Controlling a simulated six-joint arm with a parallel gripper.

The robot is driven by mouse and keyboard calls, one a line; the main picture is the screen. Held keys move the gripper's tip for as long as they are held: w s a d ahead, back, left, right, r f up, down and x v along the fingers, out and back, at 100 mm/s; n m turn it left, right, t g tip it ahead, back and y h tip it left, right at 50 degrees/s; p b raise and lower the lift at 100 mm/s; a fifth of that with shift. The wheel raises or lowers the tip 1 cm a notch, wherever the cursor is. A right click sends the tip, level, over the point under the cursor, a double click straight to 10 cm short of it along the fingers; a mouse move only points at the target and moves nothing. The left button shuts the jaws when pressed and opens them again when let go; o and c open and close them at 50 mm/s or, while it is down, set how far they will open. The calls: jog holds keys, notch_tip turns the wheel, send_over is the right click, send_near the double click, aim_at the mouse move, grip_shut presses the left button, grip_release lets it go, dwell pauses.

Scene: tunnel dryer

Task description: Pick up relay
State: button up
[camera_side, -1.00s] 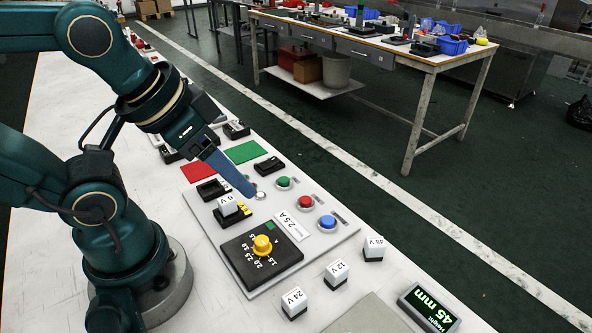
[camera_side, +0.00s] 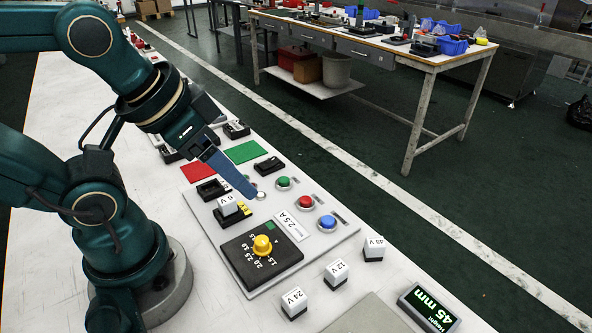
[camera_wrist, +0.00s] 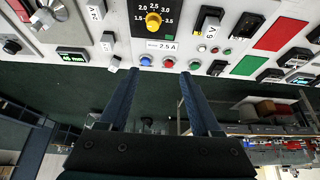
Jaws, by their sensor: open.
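Several small white cubes with black bases and voltage labels look like relays. The 6 V cube (camera_side: 228,207) sits on the grey panel. The 12 V cube (camera_side: 336,274), 24 V cube (camera_side: 294,303) and 48 V cube (camera_side: 374,249) stand apart on the white bench. My gripper (camera_side: 251,193) has blue fingers reaching down over the panel, near the buttons and to the right of the 6 V cube. In the wrist view the fingers (camera_wrist: 160,71) are spread wide with nothing held between them. The 6 V cube also shows there (camera_wrist: 210,32), beyond the right finger.
The panel (camera_side: 348,231) carries a yellow dial (camera_side: 262,245), a 2.5 A label, and green (camera_side: 284,182), red (camera_side: 306,201) and blue (camera_side: 327,221) buttons. A height display (camera_side: 428,307) reads 45 mm. Red (camera_side: 198,172) and green (camera_side: 245,151) mats lie behind.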

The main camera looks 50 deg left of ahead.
notch_tip(320, 180, up, 4)
jog(key=w+m, duration=0.1)
jog(key=w, duration=0.2)
jog(key=m+g, duration=0.4)
jog(key=m, duration=0.1)
send_over(376, 242)
jog(key=a, duration=0.3)
notch_tip(376, 242, down, 7)
jog(key=shift+m+g, duration=0.4)
jog(key=shift+g, duration=0.4)
jog(key=d+f, duration=0.1)
jog(key=f, duration=0.1)
jog(key=d+f, duration=0.1)
jog(key=f, duration=0.4)
jog(key=shift+w+d, duration=0.1)
jog(key=shift+d, duration=0.3)
jog(key=shift+d+f, duration=0.1)
jog(key=shift+f, duration=2.5)
